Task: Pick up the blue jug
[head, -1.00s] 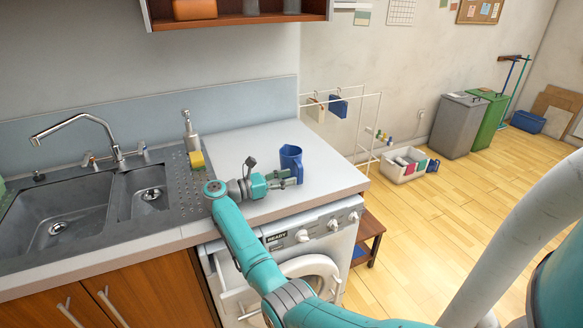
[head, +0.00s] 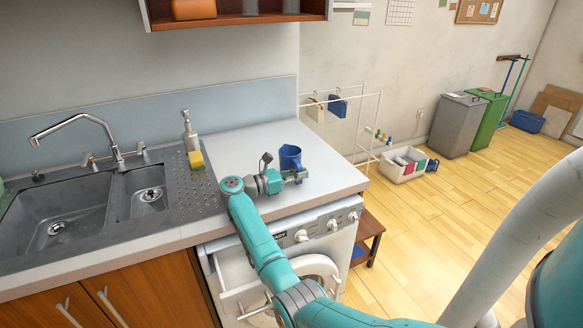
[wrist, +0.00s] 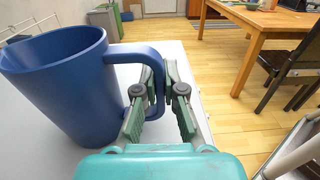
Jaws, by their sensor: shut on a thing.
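The blue jug (head: 290,156) stands upright on the white countertop (head: 240,142), to the right of the sink. In the wrist view the jug (wrist: 62,85) fills the left side, with its handle pointing right. My gripper (head: 302,175) is at the jug's near right side in the head view. In the wrist view my gripper (wrist: 158,100) has its fingers on either side of the handle and is shut on it. The head view hides part of the jug's lower body behind my gripper.
A yellow sponge (head: 196,160) and a soap dispenser (head: 189,130) stand by the sink (head: 60,215) at left. A white drying rack (head: 372,125) stands beyond the counter's right end. A wooden table (wrist: 265,22) shows in the wrist view.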

